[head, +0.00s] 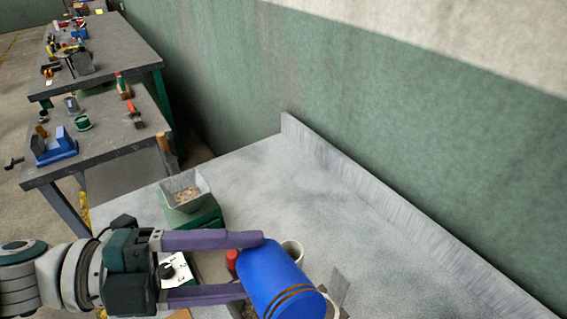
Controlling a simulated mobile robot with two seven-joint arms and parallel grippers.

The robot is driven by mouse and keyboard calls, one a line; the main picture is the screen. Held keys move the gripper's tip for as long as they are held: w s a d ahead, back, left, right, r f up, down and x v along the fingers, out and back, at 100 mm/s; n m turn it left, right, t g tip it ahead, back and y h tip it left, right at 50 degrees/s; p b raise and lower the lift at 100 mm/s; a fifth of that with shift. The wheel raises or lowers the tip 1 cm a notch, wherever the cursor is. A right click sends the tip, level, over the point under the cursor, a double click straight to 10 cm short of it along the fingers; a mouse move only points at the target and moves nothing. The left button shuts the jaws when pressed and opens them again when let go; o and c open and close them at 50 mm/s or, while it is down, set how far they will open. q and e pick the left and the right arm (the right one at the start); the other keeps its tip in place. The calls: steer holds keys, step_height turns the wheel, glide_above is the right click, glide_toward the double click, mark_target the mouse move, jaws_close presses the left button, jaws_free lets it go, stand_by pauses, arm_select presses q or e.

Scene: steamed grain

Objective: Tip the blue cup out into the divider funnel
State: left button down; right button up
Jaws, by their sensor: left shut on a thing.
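The blue cup (272,275) with brown bands is in the bottom middle of the head view, tilted with its banded end toward the lower right. My left gripper (252,268), with long purple fingers, is shut on it from the left. The cup's mouth does not show clearly. Beneath and beside the cup, a slanted grey panel (340,287) and a patch of brown show; the cup hides most of this, and I cannot tell whether it is the divider funnel. A grey flared tray (184,203) holding pale grain stands on a green base (196,219). My right gripper is not in view.
A whitish cup (293,248) and a small red thing (232,259) stand close to the blue cup. A white card (175,270) shows between my fingers. The grey bench (400,260) is clear toward its raised back edge (370,200). Cluttered tables stand at the far left.

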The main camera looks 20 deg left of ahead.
arm_select(q)
step_height(320, 180, up, 6)
steer(key=m+t+y+p, duration=0.1)
steer(key=m+y+p, duration=0.1)
steer(key=m+p, duration=0.1)
steer(key=m+t+y+p, duration=0.1)
steer(key=m+y+p, duration=0.1)
steer(key=m+p, duration=0.1)
steer(key=m+t+y+p, duration=0.1)
steer(key=m+p, duration=0.2)
steer(key=m, duration=0.2)
steer(key=shift+m+y, duration=0.3)
steer(key=shift+y, duration=0.1)
steer(key=m+t+b, duration=0.1)
steer(key=m+b, duration=0.1)
steer(key=r+m+t+y+b, duration=0.1)
steer(key=m+b, duration=0.1)
steer(key=shift+m+t, duration=0.3)
steer(key=shift+t, duration=0.1)
steer(key=shift+r, duration=0.1)
